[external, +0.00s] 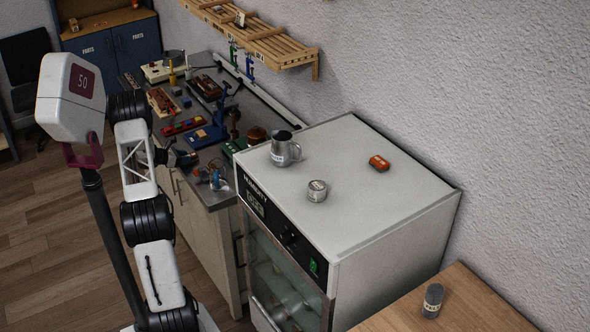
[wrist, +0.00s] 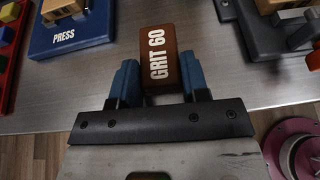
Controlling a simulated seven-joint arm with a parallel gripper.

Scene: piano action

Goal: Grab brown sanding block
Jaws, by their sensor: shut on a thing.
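The brown sanding block (wrist: 158,50), lettered GRIT 60, is between the two blue fingers of my gripper (wrist: 160,76) in the wrist view. My gripper is shut on the block's near end, and the far end sticks out past the fingertips. The block is over the grey metal worktop (wrist: 110,85) near its front edge; I cannot tell whether it touches the surface. In the external view my arm reaches to the front edge of the worktop, and I cannot make out the block there.
A blue PRESS base (wrist: 75,38) stands left of the block, with a red tray (wrist: 8,60) at the far left. A dark grey fixture (wrist: 262,55) is on the right. A white cabinet (external: 400,205) beside the worktop carries a metal jug (external: 285,150), a tin (external: 317,191) and an orange object (external: 379,163).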

